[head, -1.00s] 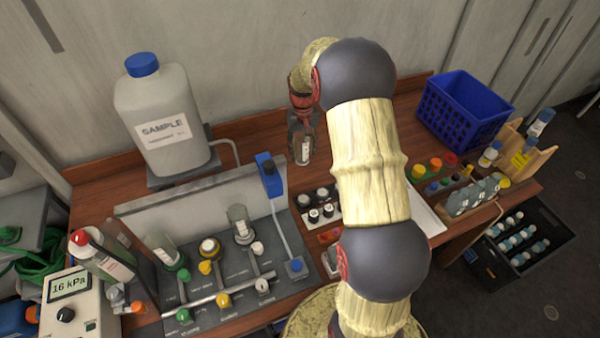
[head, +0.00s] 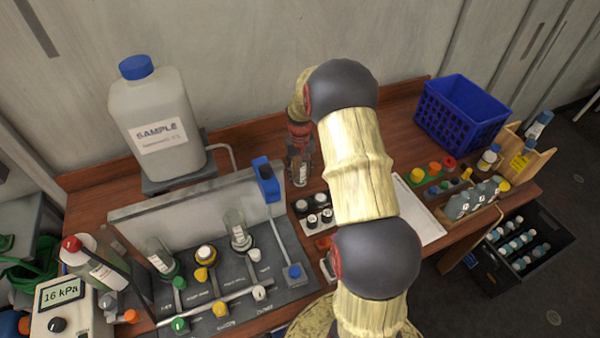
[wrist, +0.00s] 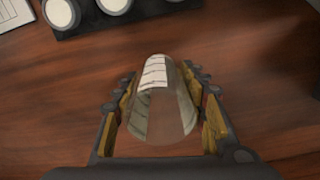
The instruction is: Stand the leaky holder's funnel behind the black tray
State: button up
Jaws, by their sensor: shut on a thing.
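My gripper (head: 300,156) is shut on a clear funnel (wrist: 163,105) with a white scale label. The funnel also shows in the head view (head: 300,177), upright below the fingers. It is behind the small black tray (head: 329,226), on the wall side, over bare wood. Whether its lower end touches the table I cannot tell. In the wrist view the black tray (wrist: 134,13) with white-capped jars lies at the top left, apart from the funnel. On the grey panel, the yellow holder (head: 206,256) has no funnel. Clear funnels stand in the green holder (head: 160,258) and the right holder (head: 238,231).
A blue dosing lever (head: 266,180) rises left of my gripper. A SAMPLE jug (head: 155,115) stands at the back left. A blue basket (head: 462,112) is at the back right. A white sheet (head: 421,212) lies right of the black tray. Bare wood lies behind the tray.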

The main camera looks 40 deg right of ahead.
jog(key=o, duration=1.1)
jog(key=shift+f, duration=0.1)
jog(key=shift+o, duration=0.2)
notch_tip(320, 180, up, 12)
jog(key=p, duration=0.2)
jog(key=shift+s, duration=0.1)
